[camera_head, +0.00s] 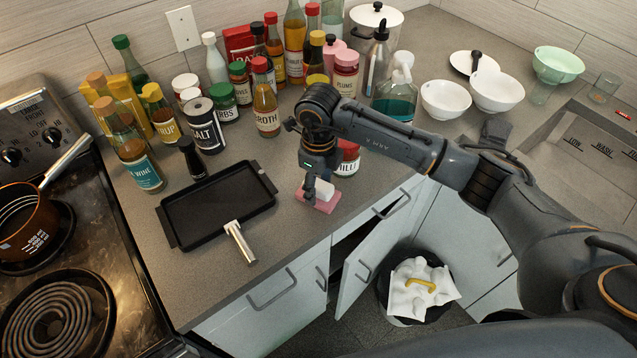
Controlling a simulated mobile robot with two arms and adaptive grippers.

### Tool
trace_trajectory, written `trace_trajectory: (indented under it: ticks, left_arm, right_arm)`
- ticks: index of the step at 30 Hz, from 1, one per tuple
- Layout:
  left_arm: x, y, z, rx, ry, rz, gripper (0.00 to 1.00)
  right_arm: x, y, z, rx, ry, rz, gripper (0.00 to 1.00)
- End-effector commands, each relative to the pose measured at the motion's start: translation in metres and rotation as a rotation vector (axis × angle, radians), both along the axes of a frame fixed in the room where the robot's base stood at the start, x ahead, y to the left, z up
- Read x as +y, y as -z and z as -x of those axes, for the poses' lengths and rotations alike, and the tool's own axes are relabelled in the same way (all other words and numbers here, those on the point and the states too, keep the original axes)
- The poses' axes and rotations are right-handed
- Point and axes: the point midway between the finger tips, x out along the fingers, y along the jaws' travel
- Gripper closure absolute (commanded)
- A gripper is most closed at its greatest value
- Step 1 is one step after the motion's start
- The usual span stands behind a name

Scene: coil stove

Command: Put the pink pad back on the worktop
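The pink pad (328,206) is at the front edge of the grey worktop (290,226), right of the black griddle pan. A small white block (325,188) shows on top of or just above the pad. My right gripper (310,192) points down at the pad, and its fingers cover part of it. I cannot tell whether the fingers are closed on the pad, or whether the pad rests on the worktop or is just above it. My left gripper is not in view.
The black pan (218,205) with its metal handle lies on the left. Bottles and jars crowd the back, with a red-lidded jar (348,158) close behind my gripper. Below, a cabinet door (372,255) stands open beside a bin (420,290). Worktop between pan and pad is clear.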

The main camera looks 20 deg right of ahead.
Motion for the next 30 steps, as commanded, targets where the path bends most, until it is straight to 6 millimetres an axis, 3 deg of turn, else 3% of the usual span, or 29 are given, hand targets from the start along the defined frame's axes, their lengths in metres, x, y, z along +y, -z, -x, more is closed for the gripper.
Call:
trace_trajectory:
  ticks: [8, 10, 21, 30]
  left_arm:
    - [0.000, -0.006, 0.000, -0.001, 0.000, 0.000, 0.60]
    - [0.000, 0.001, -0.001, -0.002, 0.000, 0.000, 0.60]
    - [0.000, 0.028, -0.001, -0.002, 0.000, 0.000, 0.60]
    - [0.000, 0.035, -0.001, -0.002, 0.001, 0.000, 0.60]
  right_arm:
    - [0.000, -0.005, 0.000, 0.000, 0.000, 0.000, 0.46]
    - [0.000, -0.010, -0.001, -0.004, 0.001, -0.001, 0.46]
    - [0.000, -0.086, -0.002, -0.007, 0.000, 0.000, 0.46]
    - [0.000, -0.121, 0.000, -0.001, 0.000, 0.000, 0.46]
